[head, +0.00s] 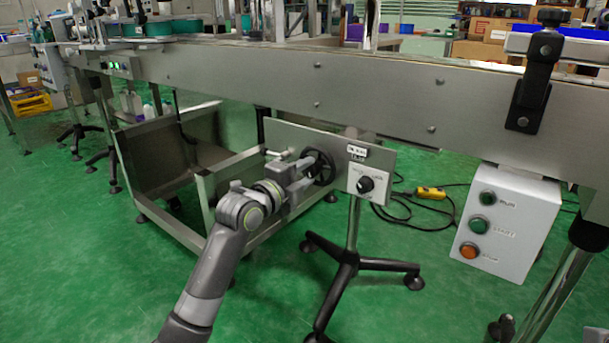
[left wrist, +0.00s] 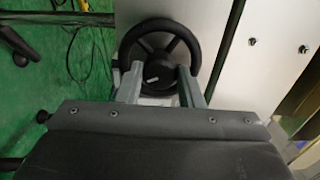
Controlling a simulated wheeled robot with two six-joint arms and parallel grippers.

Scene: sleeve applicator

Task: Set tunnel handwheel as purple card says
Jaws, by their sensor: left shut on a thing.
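The black spoked handwheel (head: 319,167) sits on the front of a grey metal panel (head: 285,137) below the conveyor. My left gripper (head: 307,172) reaches it from the lower left and is shut on it. In the left wrist view the handwheel (left wrist: 160,48) is face-on, with my left gripper's two fingers (left wrist: 160,82) on either side of its hub area. The exact contact is partly hidden. A counter with small dark digits (head: 357,153) is on the panel, too small to read surely. I cannot make out a purple card. My right gripper is out of view.
A black knob (head: 366,184) sits on the panel right of the handwheel. A three-button box (head: 508,222) hangs at the right. A stand with black feet (head: 347,255) is below the panel. A metal bin frame (head: 205,185) stands behind my left arm. Cables lie on the green floor.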

